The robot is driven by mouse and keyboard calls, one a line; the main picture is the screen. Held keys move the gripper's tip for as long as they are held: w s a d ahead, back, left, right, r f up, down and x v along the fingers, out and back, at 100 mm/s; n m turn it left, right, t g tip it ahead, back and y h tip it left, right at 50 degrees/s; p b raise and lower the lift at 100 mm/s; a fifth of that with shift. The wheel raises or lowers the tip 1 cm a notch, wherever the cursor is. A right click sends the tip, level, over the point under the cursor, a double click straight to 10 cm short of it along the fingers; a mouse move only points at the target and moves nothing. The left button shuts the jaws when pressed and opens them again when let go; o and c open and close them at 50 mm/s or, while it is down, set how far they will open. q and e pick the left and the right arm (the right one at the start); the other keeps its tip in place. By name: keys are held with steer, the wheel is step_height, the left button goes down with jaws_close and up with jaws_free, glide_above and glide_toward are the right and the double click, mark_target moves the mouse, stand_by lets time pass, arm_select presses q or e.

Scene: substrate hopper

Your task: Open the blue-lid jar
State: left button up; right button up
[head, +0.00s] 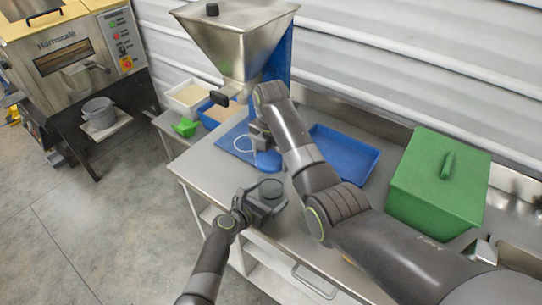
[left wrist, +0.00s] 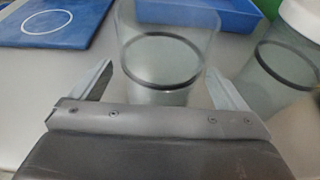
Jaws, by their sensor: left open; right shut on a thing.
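The clear jar (head: 270,187) stands on the steel table near its front edge. Its top looks open in the head view. In the left wrist view the jar (left wrist: 168,50) stands between my left fingers, its upper rim cut off by the frame. My left gripper (head: 262,204) is open around it. The blue lid (head: 268,161) is apart from the jar, behind it in the head view, at my right gripper (head: 263,145). The right gripper is shut on the lid and partly hidden by its own arm.
A blue mat (head: 236,146) with a white ring lies left of the lid. A blue tray (head: 345,150) and a green box (head: 438,185) are to the right. The hopper (head: 238,45) stands behind. A white-lidded jar (left wrist: 285,50) stands close right of the clear jar.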

arm_select(q)
steer(key=p+v, duration=0.1)
steer(key=v, duration=0.8)
steer(key=shift+s+a, duration=0.15)
steer(key=shift+s, duration=0.1)
arm_select(e)
steer(key=shift+r, duration=0.9)
arm_select(q)
steer(key=shift+r, duration=0.1)
arm_select(e)
steer(key=shift+s, duration=0.1)
